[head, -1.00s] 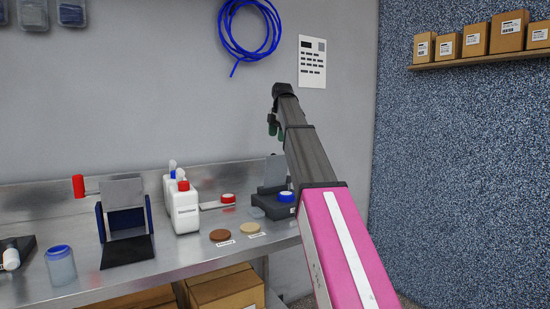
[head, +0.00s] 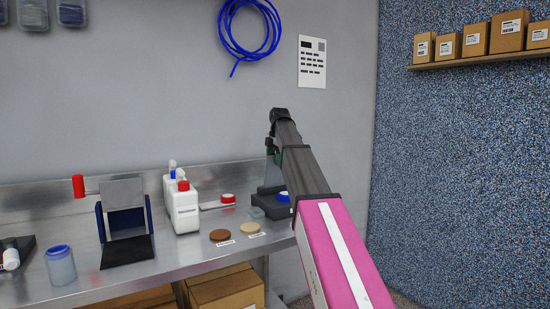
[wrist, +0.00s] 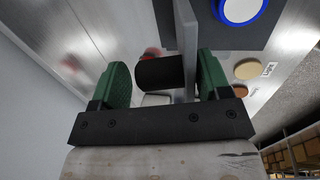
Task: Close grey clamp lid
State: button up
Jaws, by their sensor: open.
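The grey clamp lid (head: 270,173) stands upright at the back of the dark clamp base (head: 264,206), at the right end of the bench. A blue ring with a white centre (wrist: 240,10) lies on the base. My arm hides part of the clamp in the head view. In the wrist view, my gripper (wrist: 165,80) is open, with green fingers. The lid's plate (wrist: 187,35) shows edge-on between the fingers, closer to the right one. A dark cylinder (wrist: 160,72) also shows between the fingers. I cannot tell whether a finger touches the lid.
Brown (head: 220,236) and tan (head: 250,229) discs lie left of the clamp. White bottles (head: 183,210) and a red-capped item (head: 228,198) stand further left. A blue box with a grey flap (head: 123,192) and a jar (head: 60,265) are at left.

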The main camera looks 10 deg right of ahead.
jog(key=c, duration=1.1)
